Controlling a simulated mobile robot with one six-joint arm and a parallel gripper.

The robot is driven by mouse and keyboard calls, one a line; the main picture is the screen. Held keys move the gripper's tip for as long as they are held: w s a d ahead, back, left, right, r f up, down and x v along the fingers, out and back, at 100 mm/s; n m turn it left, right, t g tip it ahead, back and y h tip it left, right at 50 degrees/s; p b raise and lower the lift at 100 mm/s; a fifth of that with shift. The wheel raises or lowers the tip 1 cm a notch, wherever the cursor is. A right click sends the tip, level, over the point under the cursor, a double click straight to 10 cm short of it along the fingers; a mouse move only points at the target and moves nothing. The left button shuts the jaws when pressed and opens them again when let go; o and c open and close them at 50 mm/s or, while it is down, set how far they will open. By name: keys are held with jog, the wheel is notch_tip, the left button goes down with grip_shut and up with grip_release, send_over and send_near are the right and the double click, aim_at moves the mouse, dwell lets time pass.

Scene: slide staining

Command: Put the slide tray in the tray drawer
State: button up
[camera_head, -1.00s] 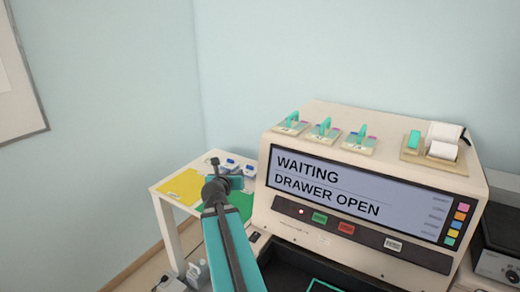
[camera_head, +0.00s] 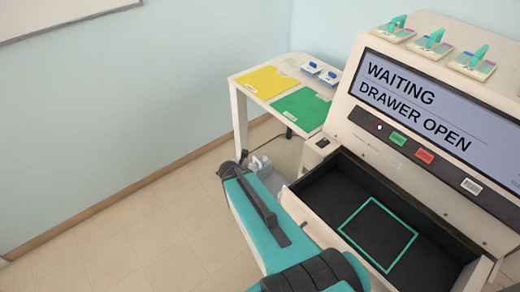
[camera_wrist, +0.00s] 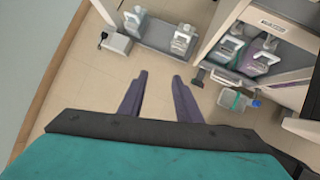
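Three pale slide trays with teal handles, one of them at the left end (camera_head: 394,30), stand on top of the staining machine in the head view. I cannot tell which one the task means. The tray drawer (camera_head: 330,182) is pulled open below the machine's screen; it is dark inside, with an empty teal square outline (camera_head: 352,215) on its floor. My gripper (camera_wrist: 160,76) shows in the wrist view with its two fingers apart and nothing between them, above the tiled floor. In the head view my arm is left of the drawer, and I cannot make out the fingers there.
The screen (camera_head: 430,105) reads "WAITING" and "DRAWER OPEN". A white side table (camera_head: 238,83) holds a yellow mat (camera_head: 268,82), a green mat (camera_head: 302,108) and small blue-and-white items. The wrist view shows bottles (camera_wrist: 182,42) on low shelving. The floor at left is clear.

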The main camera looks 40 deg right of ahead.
jog(key=s+a+f+m+g+y+b, duration=0.2)
jog(key=s+a+f+m+g+y, duration=0.3)
jog(key=s+a+f, duration=1)
jog(key=s+a+f+m+g, duration=0.2)
jog(key=s+a+m+g, duration=0.2)
jog(key=s+m, duration=0.9)
jog(key=a+m, duration=0.2)
jog(key=m, duration=0.1)
jog(key=shift+s+a+m, duration=0.25)
jog(key=shift+m, duration=0.05)
jog(key=shift+s+f, duration=0.1)
